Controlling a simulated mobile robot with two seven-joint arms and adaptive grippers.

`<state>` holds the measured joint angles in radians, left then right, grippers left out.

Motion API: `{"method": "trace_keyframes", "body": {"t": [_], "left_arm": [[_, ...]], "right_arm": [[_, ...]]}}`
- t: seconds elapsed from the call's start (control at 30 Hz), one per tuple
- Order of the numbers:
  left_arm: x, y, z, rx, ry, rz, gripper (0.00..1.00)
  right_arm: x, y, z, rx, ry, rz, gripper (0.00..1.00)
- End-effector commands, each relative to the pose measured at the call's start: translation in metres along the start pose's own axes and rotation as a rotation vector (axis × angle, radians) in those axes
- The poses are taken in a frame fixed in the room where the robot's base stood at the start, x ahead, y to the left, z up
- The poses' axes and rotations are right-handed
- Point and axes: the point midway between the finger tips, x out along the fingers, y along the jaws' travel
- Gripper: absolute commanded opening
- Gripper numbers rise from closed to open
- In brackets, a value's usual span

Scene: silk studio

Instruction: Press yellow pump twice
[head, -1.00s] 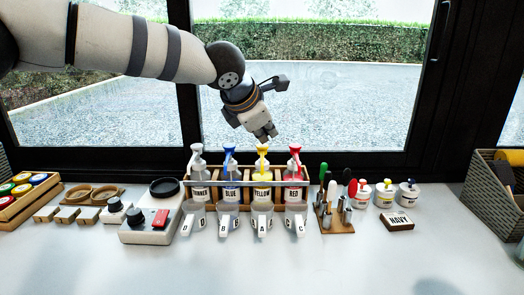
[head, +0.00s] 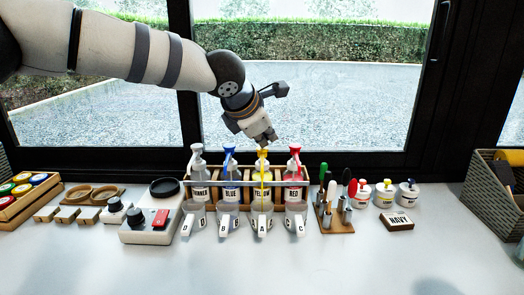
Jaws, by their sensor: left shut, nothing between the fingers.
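The yellow pump (head: 263,156) tops the bottle labelled YELLOW (head: 262,178), upright in the wooden rack between the blue pump (head: 229,156) and the red pump (head: 295,155). My left gripper (head: 266,143) is shut and empty, pointing down right over the yellow pump head, at or very near touching it. A thin yellow stream falls in front of the bottle into the clear cup marked A (head: 261,215) below. My right gripper is out of view.
The grey thinner pump (head: 197,160) stands at the rack's left end. A scale (head: 152,226) stands to the left; a tool stand (head: 335,220) and a NAVY block (head: 398,221) are to the right. The front of the table is clear.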

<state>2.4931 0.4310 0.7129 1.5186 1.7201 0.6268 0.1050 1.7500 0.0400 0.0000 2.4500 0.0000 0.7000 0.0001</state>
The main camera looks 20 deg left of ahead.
Motion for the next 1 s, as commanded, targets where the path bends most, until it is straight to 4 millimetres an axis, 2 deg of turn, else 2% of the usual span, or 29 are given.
{"method": "trace_keyframes", "body": {"t": [0.33,0.7,1.0], "left_arm": [[0.003,-0.002,-0.003,0.0,0.005,-0.004,0.0],[-0.014,0.011,0.01,-0.001,0.003,-0.002,0.0],[-0.017,0.013,0.012,0.0,0.002,-0.001,0.0]], "right_arm": [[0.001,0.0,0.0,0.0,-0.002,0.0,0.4],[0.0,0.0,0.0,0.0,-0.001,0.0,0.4],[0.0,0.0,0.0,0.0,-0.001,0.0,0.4]]}}
